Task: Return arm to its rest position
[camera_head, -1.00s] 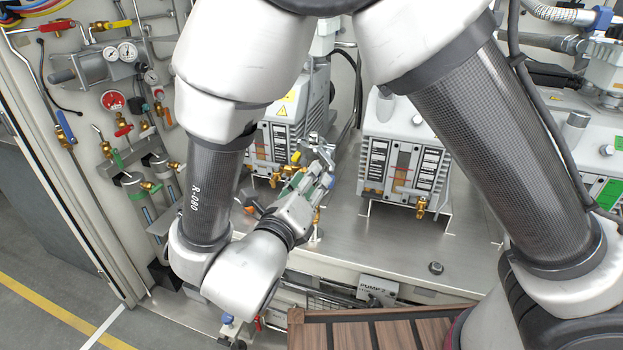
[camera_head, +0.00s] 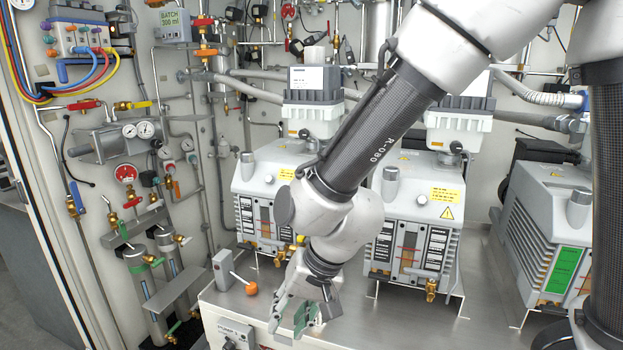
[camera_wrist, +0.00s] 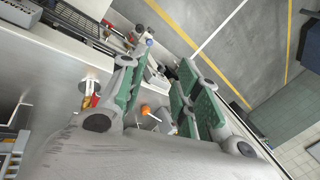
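My gripper (camera_head: 289,316) hangs at the end of my arm, pointing down in front of the middle of the steel bench, low in the head view. In the wrist view my gripper (camera_wrist: 158,78) shows green-padded fingers standing apart with nothing held between them. Part of the fingers is cut off or hard to make out in the head view. My forearm crosses in front of the left pump (camera_head: 262,200) and the middle pump (camera_head: 418,205).
An orange knob (camera_head: 251,289) with a white lever is on the bench, close left of my gripper. A third pump (camera_head: 541,240) stands at right. Gauges, valves and pipes fill the left wall panel (camera_head: 90,215). The wrist view shows grey floor (camera_wrist: 222,40) with yellow lines.

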